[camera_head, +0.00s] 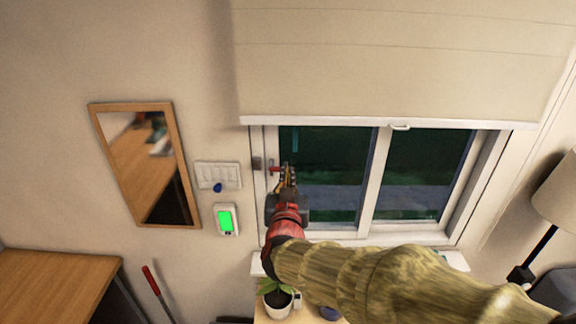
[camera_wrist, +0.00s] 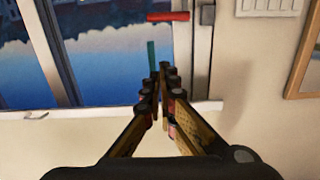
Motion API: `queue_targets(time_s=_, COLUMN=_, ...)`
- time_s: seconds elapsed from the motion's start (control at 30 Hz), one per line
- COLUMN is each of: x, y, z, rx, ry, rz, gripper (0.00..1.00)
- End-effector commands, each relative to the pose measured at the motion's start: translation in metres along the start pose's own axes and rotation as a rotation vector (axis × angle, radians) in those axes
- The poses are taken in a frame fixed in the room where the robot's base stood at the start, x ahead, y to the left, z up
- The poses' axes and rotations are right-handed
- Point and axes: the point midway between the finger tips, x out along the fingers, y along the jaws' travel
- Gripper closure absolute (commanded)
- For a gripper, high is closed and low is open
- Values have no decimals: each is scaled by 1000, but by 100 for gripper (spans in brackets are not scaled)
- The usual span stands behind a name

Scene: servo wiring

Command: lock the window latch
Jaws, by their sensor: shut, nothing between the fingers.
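The window latch has a red handle (camera_head: 275,169) on the left frame of the window (camera_head: 376,180). In the wrist view the red handle (camera_wrist: 168,16) lies crosswise, roughly level, and points away from its grey mount (camera_wrist: 207,15) over the glass. My gripper (camera_head: 289,170) is in front of the left pane, close beside the handle's free end. In the wrist view my gripper (camera_wrist: 164,70) has its fingertips together with nothing between them, and a visible gap separates them from the handle. My gripper and arm hide part of the lower left window frame.
A pale blind (camera_head: 400,60) hangs above the window. A switch panel (camera_head: 218,175), a green-lit thermostat (camera_head: 226,220) and a mirror (camera_head: 150,165) are on the wall to the left. A potted plant (camera_head: 277,298) stands below the window. A lamp (camera_head: 556,195) is at right.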

Motion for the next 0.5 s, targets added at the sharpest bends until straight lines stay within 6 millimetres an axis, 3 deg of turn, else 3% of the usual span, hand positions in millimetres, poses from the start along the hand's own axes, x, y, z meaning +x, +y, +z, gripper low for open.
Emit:
queue_targets(time_s=0.37, x=1, y=0, z=0, rx=-10, ry=-1, rz=-1, gripper=100)
queue_targets(time_s=0.5, x=11, y=0, z=0, rx=-11, ry=-2, rz=-1, gripper=100)
